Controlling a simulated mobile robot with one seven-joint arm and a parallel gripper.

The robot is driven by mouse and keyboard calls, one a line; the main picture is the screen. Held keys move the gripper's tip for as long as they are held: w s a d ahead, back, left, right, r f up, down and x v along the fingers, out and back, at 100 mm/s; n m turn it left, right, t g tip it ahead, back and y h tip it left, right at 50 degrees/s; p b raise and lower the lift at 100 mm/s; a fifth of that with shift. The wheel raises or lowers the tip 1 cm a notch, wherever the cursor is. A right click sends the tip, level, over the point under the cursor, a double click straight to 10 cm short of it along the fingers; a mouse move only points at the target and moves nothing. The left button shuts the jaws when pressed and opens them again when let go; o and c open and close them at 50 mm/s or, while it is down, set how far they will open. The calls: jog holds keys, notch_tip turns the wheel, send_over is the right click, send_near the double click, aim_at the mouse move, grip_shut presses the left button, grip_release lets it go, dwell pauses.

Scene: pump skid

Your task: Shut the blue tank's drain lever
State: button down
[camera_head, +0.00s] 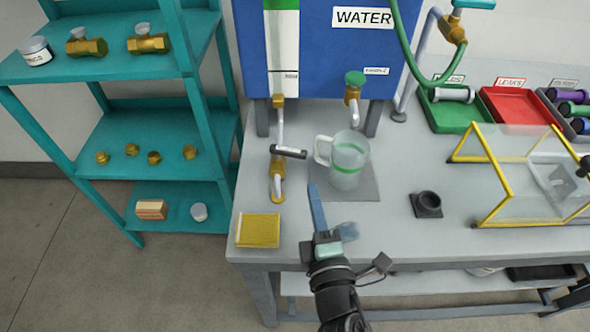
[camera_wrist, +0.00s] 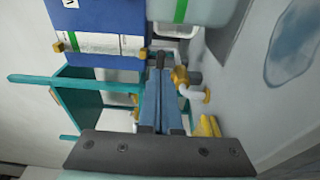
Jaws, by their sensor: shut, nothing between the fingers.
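The blue tank (camera_head: 318,50), labelled WATER, stands at the back of the bench. A pipe runs down from its lower left to a brass fitting (camera_head: 277,183) near the bench top. A lever with a dark grip (camera_head: 289,152) sticks out sideways to the right above that fitting. In the wrist view the dark grip (camera_wrist: 160,62) shows just beyond my fingertips, beside the brass fitting (camera_wrist: 180,76). My gripper (camera_head: 313,190) is shut and empty, in front of and to the right of the lever. I cannot tell whether the fingertips touch the grip.
A clear jug (camera_head: 348,158) stands close right of the lever, below a green-knobbed tap (camera_head: 354,86). A yellow sponge-like block (camera_head: 258,230) lies at the bench's front left.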

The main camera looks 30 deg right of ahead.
jog(key=s+d, duration=0.2)
jog(key=s, duration=0.1)
jog(key=shift+s+d+f, duration=0.2)
jog(key=shift+s+d, duration=0.3)
jog(key=shift+s, duration=0.15)
jog(key=shift+r, duration=0.1)
